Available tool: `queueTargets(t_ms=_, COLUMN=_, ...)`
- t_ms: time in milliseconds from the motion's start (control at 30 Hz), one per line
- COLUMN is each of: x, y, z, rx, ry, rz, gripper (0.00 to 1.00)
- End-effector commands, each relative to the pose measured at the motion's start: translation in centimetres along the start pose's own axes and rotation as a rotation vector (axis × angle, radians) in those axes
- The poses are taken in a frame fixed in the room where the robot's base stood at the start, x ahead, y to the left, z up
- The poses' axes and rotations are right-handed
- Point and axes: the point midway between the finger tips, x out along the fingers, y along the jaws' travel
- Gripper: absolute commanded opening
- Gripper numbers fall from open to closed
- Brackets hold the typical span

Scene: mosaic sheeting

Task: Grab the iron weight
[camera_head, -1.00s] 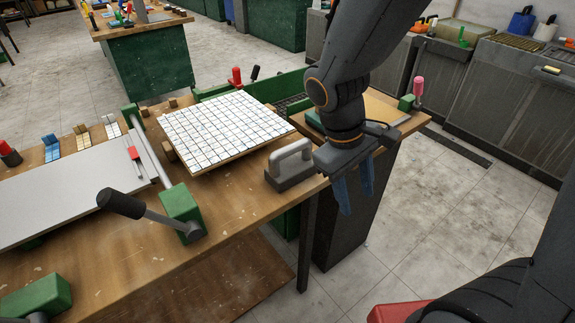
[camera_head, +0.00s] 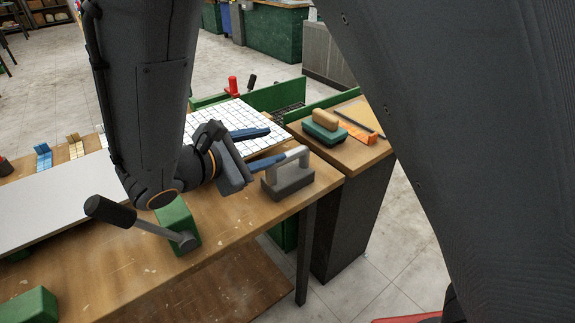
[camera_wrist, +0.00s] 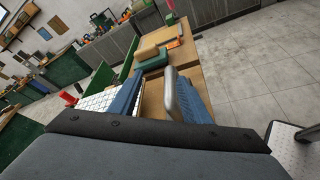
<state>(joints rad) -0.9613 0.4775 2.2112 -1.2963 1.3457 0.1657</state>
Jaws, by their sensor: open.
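The iron weight (camera_head: 289,183) is a dark grey block with a light grey handle, upright near the right front edge of the wooden bench. My gripper (camera_head: 274,145) is open and empty, its two blue fingers pointing right at about handle height. One finger reaches close to the handle's left side; the other is farther back, over the white tile sheet. In the wrist view, the weight's handle (camera_wrist: 173,92) shows between the fingers, closer to the right one. I cannot tell if they touch. Its base is mostly hidden there.
The white tile sheet (camera_head: 222,122) lies just behind my gripper. A green clamp with a black-handled lever (camera_head: 150,225) stands at the front left. A side table (camera_head: 353,152) on the right holds a green-based float (camera_head: 324,131) and an orange tool (camera_head: 356,131).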

Motion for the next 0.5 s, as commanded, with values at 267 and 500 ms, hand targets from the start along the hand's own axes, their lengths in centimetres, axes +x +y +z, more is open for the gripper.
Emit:
queueTargets(t_ms=267, x=1.4, y=-2.5, z=-3.3, rx=-0.004, ry=0.000, rz=-0.002, gripper=0.43)
queueTargets(t_ms=500, x=3.8, y=-2.7, z=-3.6, rx=0.000, ry=-0.001, rz=-0.004, gripper=0.43)
